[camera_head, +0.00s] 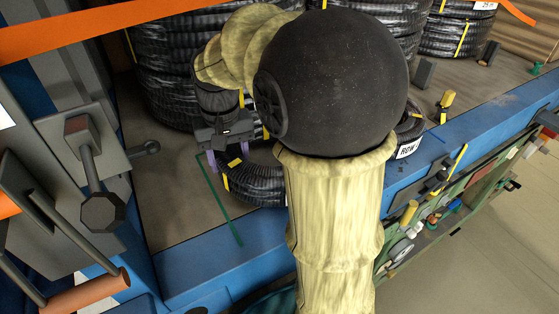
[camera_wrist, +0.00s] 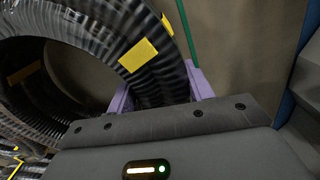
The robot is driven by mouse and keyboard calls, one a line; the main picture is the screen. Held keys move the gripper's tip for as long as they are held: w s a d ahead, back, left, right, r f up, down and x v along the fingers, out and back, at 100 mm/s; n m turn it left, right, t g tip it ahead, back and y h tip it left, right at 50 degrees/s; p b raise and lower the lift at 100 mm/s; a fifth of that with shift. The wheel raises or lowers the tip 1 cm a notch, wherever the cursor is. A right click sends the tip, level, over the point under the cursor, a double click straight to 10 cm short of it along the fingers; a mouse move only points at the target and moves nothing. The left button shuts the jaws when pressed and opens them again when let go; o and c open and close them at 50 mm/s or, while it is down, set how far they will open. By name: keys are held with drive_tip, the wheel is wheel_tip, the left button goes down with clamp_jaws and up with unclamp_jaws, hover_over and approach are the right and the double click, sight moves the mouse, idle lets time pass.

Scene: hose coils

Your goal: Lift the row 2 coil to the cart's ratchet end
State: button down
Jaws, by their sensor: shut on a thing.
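A black corrugated hose coil (camera_head: 262,188) with yellow tape bands lies low on the cart deck, partly hidden behind my arm. My gripper (camera_head: 213,158), with purple fingers, is shut on the coil's left side. The wrist view shows the fingers (camera_wrist: 162,92) on either side of the coil's ribbed tube (camera_wrist: 110,60). A white label reading "ROW" (camera_head: 408,148) shows right of my arm; its number is hidden, and I cannot tell whether it belongs to the held coil. The cart's blue edge rail (camera_head: 205,270) runs along the front. A grey lever mechanism with an orange handle (camera_head: 88,292) stands at left.
Large stacked black coils (camera_head: 165,75) stand behind my gripper, with more at the back right (camera_head: 455,30). An orange strap (camera_head: 90,30) crosses the top. A green strip (camera_head: 220,200) lies on the deck. A tool-filled green rack (camera_head: 480,180) hangs outside the rail. Bare deck shows left of the coil.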

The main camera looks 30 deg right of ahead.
drive_tip(key=shift+r+p, duration=2.2)
drive_tip(key=shift+r, duration=0.45)
drive_tip(key=c, duration=1.3)
unclamp_jaws()
clamp_jaws()
